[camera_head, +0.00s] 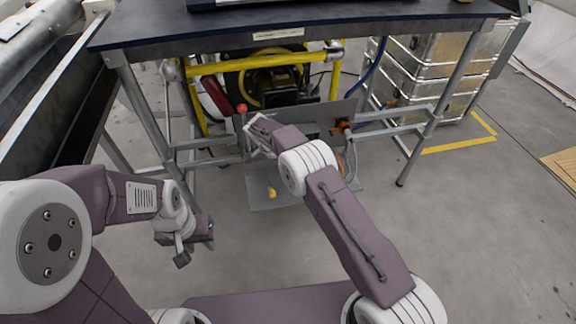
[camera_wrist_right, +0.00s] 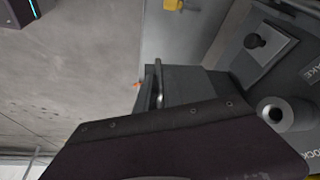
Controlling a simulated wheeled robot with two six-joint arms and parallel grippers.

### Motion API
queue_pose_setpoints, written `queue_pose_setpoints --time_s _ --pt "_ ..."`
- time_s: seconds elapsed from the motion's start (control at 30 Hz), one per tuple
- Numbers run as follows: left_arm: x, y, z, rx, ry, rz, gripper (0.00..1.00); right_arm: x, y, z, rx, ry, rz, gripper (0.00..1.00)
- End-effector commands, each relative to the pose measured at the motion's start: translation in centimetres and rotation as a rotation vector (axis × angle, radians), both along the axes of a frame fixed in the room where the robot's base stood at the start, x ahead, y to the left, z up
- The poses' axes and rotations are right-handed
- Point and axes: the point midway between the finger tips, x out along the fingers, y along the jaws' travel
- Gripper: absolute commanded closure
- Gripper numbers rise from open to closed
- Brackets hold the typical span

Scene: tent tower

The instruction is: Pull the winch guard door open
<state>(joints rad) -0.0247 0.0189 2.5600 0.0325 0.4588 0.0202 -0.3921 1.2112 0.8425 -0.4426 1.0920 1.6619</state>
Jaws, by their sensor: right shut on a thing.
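The winch assembly stands under the dark-topped table. A grey panel (camera_head: 338,112), which looks like the guard door, shows in front of the yellow-framed machine (camera_head: 270,80); my right arm hides part of it. My right gripper (camera_head: 256,131) reaches to the panel's left side, beside a red-knobbed lever (camera_head: 242,109). In the right wrist view a thin metal handle (camera_wrist_right: 158,82) shows at the jaws, and the gripper is shut on it; the contact is partly hidden. My left gripper (camera_head: 193,247) hangs empty above the floor at lower left, its fingers apart.
The table (camera_head: 330,20) overhangs the work area, with metal legs and crossbars on both sides. A grey plate (camera_head: 262,194) with a yellow piece lies low in front. Orange fittings (camera_head: 345,126) sit right of my right gripper. Metal cases (camera_head: 430,60) stand at right. The front floor is clear.

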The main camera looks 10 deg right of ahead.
Motion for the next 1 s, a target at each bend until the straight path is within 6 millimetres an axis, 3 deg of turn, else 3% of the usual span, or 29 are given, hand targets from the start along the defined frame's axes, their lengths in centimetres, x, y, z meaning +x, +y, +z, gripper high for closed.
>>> queue_pose_setpoints --time_s 0.6,0.63,0.7,1.0 --pt "0.00 -0.01 0.21 0.000 0.000 0.000 0.64 0.54 0.06 0.29 0.004 -0.015 0.007 1.00" --pt "0.00 -0.01 0.21 0.000 0.000 0.000 0.64 0.55 0.07 0.30 0.004 -0.015 0.007 0.86" --pt "0.00 -0.01 0.21 0.000 0.000 0.000 0.64 0.53 0.05 0.32 0.004 -0.015 0.007 0.69" --pt "0.00 0.00 0.32 0.000 0.000 0.000 0.64 0.30 0.06 0.33 0.002 -0.008 0.004 0.69"
